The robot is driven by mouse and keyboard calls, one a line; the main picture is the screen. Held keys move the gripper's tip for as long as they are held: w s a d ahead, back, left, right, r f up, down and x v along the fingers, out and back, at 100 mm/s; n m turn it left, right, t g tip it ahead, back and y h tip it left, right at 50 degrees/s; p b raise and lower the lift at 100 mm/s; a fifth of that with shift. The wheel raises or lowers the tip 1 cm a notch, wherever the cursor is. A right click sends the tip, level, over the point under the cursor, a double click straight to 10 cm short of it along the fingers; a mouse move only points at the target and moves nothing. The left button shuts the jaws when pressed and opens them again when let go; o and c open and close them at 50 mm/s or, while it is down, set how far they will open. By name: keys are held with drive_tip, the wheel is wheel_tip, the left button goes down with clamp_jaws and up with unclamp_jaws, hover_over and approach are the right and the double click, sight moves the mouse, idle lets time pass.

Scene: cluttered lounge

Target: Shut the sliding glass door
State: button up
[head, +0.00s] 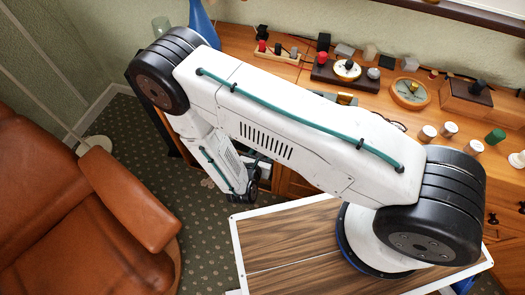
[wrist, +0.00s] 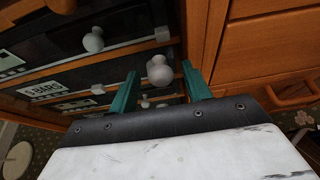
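In the wrist view, a cabinet front has dark glass (wrist: 122,22) with shelves and devices behind it. A pale round knob (wrist: 158,70) is on the front near the wooden upright. A second pale knob (wrist: 93,40) is further left. My gripper (wrist: 159,72) has its two green fingers apart, one on each side of the nearer knob. I cannot tell whether either finger touches it. A fainter round shape below the knob looks like a reflection. In the head view, my arm hides most of the cabinet front, and the fingers cannot be made out. How far the door is slid is unclear.
Wooden drawers (wrist: 255,55) are right of the glass section. The wooden cabinet top (head: 280,80) carries a blue vase (head: 203,22), a round clock (head: 410,93) and several small objects. A brown leather armchair (head: 60,215) stands left. Patterned carpet (head: 205,220) is clear between chair and cabinet.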

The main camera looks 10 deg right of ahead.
drive_tip(key=v, duration=0.7)
drive_tip(key=shift+s+r, duration=0.15)
drive_tip(key=shift+s, duration=0.2)
idle(0.4)
drive_tip(key=s+d+r+m+g+y, duration=0.2)
drive_tip(key=d+r+m, duration=0.4)
drive_tip(key=r+m, duration=0.4)
drive_tip(key=s+d+r+m+g+y, duration=0.2)
drive_tip(key=r+m, duration=0.7)
drive_tip(key=r, duration=1.4)
drive_tip(key=s+d+r+m+g+y, duration=0.3)
drive_tip(key=s+d+r+m+g, duration=0.3)
drive_tip(key=r, duration=1.1)
drive_tip(key=s+d+m, duration=0.4)
drive_tip(key=shift+d+m, duration=0.3)
drive_tip(key=shift+d, duration=0.05)
